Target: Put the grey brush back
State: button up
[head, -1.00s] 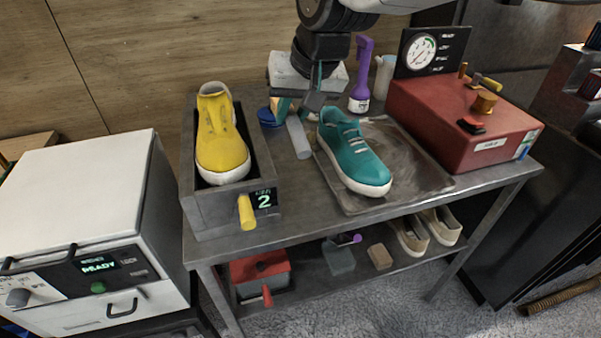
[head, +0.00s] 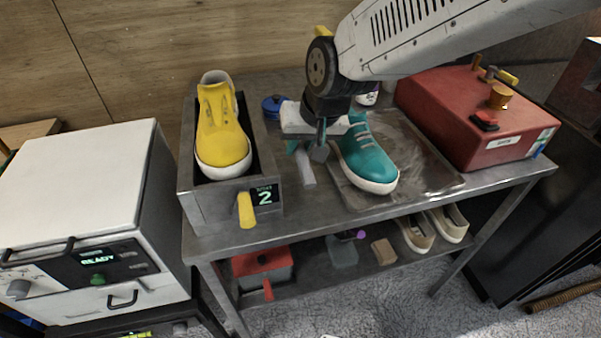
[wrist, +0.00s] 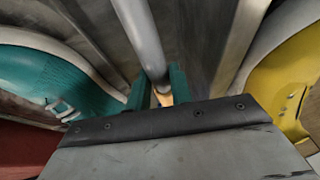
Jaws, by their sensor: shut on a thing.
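My gripper (head: 308,150) is over the table, between the yellow shoe and the teal shoe. Its teal fingers (wrist: 158,88) are shut on the grey brush. The grey brush's rod-like handle (head: 306,170) sticks out below the gripper towards the table's front. In the wrist view the grey handle (wrist: 147,42) runs away from the fingers, and a small tan part shows between them. The brush's other end is hidden by the gripper. I cannot tell whether the brush touches the table.
The teal shoe (head: 367,163) stands close right of my gripper on a metal tray (head: 431,176). The yellow shoe (head: 221,132) sits in a grey holder (head: 211,207) at left. A blue round item (head: 272,107) is behind. A red machine (head: 470,115) stands at right.

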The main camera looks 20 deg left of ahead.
jog(key=shift+f, duration=3.25)
jog(key=o, duration=0.9)
jog(key=shift+f, duration=0.1)
jog(key=v, duration=1.1)
jog(key=d+r+m, duration=0.1)
jog(key=d+r, duration=0.3)
jog(key=d, duration=0.8)
jog(key=s+d+m+h, duration=0.1)
jog(key=s+d, duration=0.4)
jog(key=d, duration=0.3)
jog(key=s+d+m+g+h, duration=0.1)
jog(key=s+d+m, duration=0.1)
jog(key=s+d, duration=0.4)
jog(key=s+d+r+m+h, duration=0.1)
jog(key=s+d, duration=0.4)
jog(key=d, duration=0.6)
jog(key=shift+s+m+h, duration=0.3)
jog(key=shift+h, duration=0.2)
